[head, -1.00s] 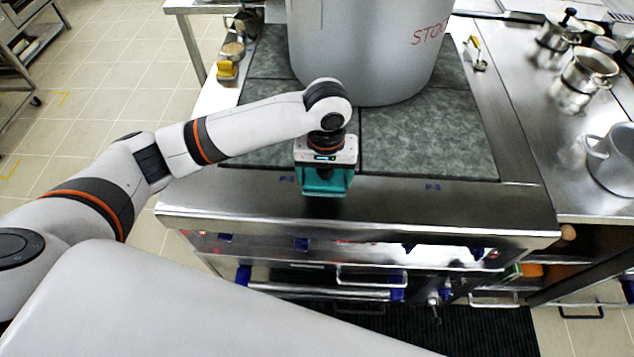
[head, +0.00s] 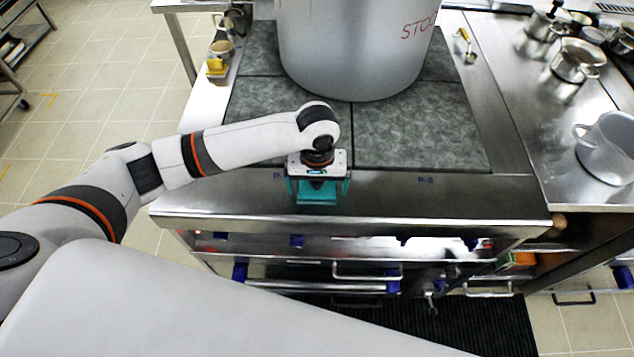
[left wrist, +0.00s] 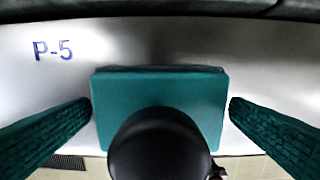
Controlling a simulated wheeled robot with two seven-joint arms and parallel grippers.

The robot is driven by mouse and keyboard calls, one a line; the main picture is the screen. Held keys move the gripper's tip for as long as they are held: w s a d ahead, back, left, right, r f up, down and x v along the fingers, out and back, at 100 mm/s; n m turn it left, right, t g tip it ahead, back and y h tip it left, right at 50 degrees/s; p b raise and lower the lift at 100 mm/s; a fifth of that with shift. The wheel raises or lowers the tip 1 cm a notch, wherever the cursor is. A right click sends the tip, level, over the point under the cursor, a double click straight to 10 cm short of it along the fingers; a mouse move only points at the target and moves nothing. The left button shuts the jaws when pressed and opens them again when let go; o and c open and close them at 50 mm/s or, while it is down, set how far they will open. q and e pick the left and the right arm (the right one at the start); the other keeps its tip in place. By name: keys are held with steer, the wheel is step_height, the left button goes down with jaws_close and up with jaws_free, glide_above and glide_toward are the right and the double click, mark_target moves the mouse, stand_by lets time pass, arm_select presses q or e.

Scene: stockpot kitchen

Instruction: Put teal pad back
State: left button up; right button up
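The teal pad (head: 318,196) is a flat, rounded block at the steel front ledge of the stove, right of the blue P-5 mark. In the left wrist view the pad (left wrist: 160,85) shows between my two dark teal fingers, one at each side edge. A black rounded shape covers its lower middle there. I cannot tell whether the pad touches the steel. My right gripper is not in view.
A large grey stockpot (head: 350,60) stands on the dark cooktop (head: 425,135) behind my gripper. The ledge right of the pad is clear. A pot (head: 608,145) and smaller pans stand on the right counter. A yellow item (head: 217,67) lies at the left.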

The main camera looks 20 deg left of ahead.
arm_select(q)
steer(key=shift+r, duration=0.1)
step_height(320, 180, up, 12)
steer(key=shift+r+b, duration=0.1)
steer(key=shift+b, duration=0.4)
stand_by(0.4)
